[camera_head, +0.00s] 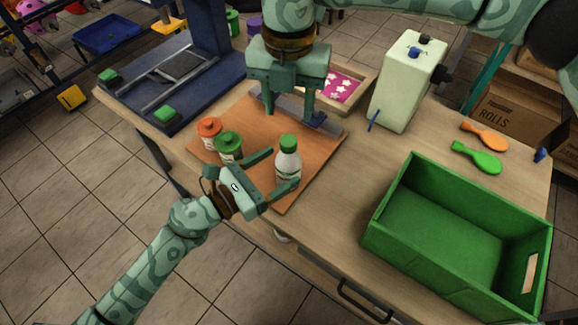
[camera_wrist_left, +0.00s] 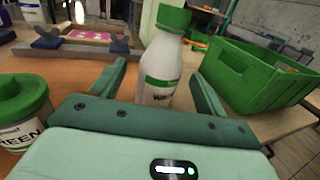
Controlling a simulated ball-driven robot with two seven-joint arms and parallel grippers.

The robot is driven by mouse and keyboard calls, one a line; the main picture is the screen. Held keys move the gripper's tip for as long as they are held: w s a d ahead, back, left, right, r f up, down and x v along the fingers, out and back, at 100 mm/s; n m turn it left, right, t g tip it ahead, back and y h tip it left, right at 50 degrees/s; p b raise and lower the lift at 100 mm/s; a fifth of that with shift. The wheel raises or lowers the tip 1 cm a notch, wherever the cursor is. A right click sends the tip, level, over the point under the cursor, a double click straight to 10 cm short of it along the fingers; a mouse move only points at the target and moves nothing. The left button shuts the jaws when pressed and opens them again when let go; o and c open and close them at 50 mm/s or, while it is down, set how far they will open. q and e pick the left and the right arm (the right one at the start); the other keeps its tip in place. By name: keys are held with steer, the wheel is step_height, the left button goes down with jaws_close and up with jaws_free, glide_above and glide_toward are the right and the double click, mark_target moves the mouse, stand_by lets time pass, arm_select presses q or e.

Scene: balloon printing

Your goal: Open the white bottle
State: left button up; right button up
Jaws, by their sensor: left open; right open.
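The white bottle (camera_head: 288,165) with a green cap (camera_head: 288,142) stands upright on the orange-brown mat (camera_head: 262,123). In the left wrist view the bottle (camera_wrist_left: 161,62) stands upright with its cap (camera_wrist_left: 174,17) on. My left gripper (camera_head: 285,168) is open, with its fingers on either side of the bottle's lower body. In the left wrist view the left gripper (camera_wrist_left: 160,88) shows a gap between its fingers and the bottle. My right gripper (camera_head: 289,112) is open and empty, pointing down above the mat behind the bottle.
A green-lidded jar (camera_head: 229,147) and an orange-lidded jar (camera_head: 209,132) stand left of the bottle. A green crate (camera_head: 400,190) is at the right. Blue printing frame (camera_head: 178,82) is at left.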

mark_target(295, 158)
arm_select(q)
steer(key=x, duration=0.5)
steer(key=shift+w+d, duration=0.1)
steer(key=shift+d, duration=0.1)
